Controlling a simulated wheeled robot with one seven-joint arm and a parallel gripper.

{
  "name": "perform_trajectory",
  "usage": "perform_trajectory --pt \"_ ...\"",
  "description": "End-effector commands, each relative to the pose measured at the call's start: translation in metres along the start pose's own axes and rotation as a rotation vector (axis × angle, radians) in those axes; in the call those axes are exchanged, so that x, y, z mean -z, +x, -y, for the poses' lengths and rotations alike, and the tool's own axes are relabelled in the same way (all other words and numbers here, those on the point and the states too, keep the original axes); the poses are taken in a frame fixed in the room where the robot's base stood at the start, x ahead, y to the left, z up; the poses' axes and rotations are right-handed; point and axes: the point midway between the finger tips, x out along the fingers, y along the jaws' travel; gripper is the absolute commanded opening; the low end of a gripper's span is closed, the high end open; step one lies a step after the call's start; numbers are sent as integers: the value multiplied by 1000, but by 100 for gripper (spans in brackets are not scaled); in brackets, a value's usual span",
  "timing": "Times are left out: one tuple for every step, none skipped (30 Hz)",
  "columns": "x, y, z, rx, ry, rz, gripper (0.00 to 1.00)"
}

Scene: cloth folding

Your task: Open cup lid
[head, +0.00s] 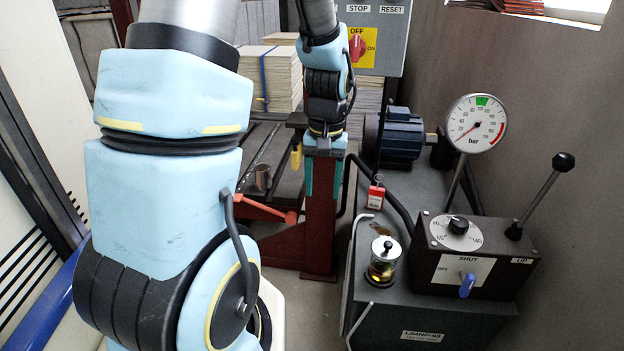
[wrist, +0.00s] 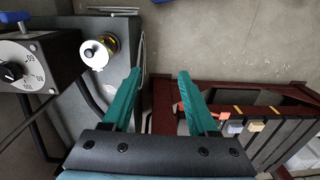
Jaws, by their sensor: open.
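A small clear cup (head: 381,272) with yellowish contents stands on the dark grey machine housing in the head view. In the wrist view the lid (wrist: 95,54) is seen from above, left of the fingers. My gripper (head: 323,188) points downward, up and to the left of the cup in the head view. Its teal fingers (wrist: 160,73) are spread apart with nothing between them. The gripper is clear of the cup.
A control box (head: 475,255) with a dial and blue knob stands right of the cup, beside a black-knobbed lever (head: 540,195). A pressure gauge (head: 476,123) and blue motor (head: 400,137) are behind.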

Motion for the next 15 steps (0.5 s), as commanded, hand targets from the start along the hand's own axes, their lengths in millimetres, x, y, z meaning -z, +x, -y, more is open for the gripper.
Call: perform_trajectory --pt "-1 -4 6 1 29 -6 59" --pt "-2 -6 9 3 49 -10 59" --pt "-3 -7 12 5 73 -14 59" --pt "-4 -8 14 7 91 -17 59" --pt "-5 -9 16 8 107 -20 59" --pt "-5 -10 18 10 125 -24 59" --pt "-6 -11 20 12 137 -27 59" --pt "-6 -12 21 12 148 -29 59" --pt "-6 -13 22 14 160 -31 59" --pt "-7 -13 23 15 167 -32 59" --pt "-7 -14 24 16 172 -33 59" --pt "-7 -14 25 16 179 -34 59" --pt "-7 -14 25 17 182 -35 59" --pt "-8 -14 25 17 184 -35 59" --pt "-8 -14 25 17 186 -35 59"
